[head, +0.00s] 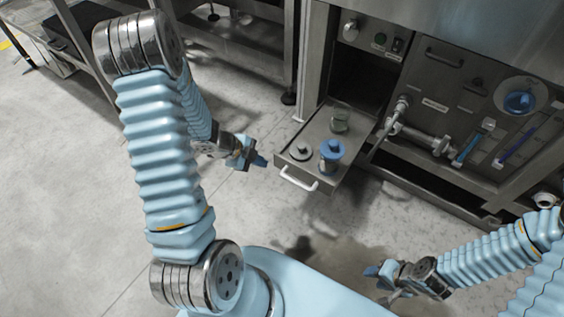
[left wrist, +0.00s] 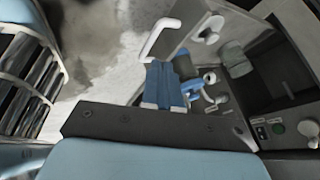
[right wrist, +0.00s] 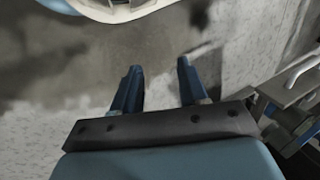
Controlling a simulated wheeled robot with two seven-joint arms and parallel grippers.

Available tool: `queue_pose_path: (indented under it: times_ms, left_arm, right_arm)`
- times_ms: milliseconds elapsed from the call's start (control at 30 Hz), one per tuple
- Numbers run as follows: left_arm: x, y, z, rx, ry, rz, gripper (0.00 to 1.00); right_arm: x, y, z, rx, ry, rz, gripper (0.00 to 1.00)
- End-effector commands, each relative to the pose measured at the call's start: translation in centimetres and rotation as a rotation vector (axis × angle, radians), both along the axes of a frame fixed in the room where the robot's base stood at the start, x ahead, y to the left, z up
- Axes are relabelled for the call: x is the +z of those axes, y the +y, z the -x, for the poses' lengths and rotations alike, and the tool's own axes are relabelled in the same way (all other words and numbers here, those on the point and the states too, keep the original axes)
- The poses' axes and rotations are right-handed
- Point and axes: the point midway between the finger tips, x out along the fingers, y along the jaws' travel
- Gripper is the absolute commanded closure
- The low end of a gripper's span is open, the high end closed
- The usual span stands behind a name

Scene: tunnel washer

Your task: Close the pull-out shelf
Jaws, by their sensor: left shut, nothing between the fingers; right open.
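The pull-out shelf (head: 322,155) stands out from an opening in the steel machine. Its white handle (head: 299,179) is on the front edge. On the shelf are a blue-topped fitting (head: 331,152), a grey disc-like part (head: 300,151) and a grey-green cylinder (head: 340,121). My left gripper (head: 261,161) is shut and empty, just left of the shelf's front corner and apart from the handle in the head view. In the left wrist view the handle (left wrist: 160,38) appears beyond its blue fingertips (left wrist: 165,70). My right gripper (head: 371,271) is open and empty over the floor, right of and nearer than the shelf.
A steel table (head: 240,40) stands at the back left. The floor (head: 60,190) in front of the shelf is clear.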

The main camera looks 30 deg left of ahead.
Motion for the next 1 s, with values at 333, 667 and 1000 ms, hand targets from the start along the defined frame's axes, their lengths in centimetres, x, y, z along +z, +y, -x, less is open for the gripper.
queue_pose_path:
  times_ms: [333,667,1000]
  left_arm:
    - [-2.2,0.0,-0.5,-0.077,-0.020,-0.042,1.00]
    - [-7.8,-2.9,-3.6,-0.075,-0.019,-0.042,1.00]
    - [-7.5,-3.3,-7.5,-0.073,-0.021,-0.042,1.00]
  right_arm:
    - [-1.5,-0.4,-0.1,-0.006,-0.002,0.005,0.57]
    - [-3.9,-1.2,-0.5,-0.021,-0.010,0.018,0.57]
    - [-3.0,-1.0,-0.4,-0.018,-0.007,0.015,0.57]
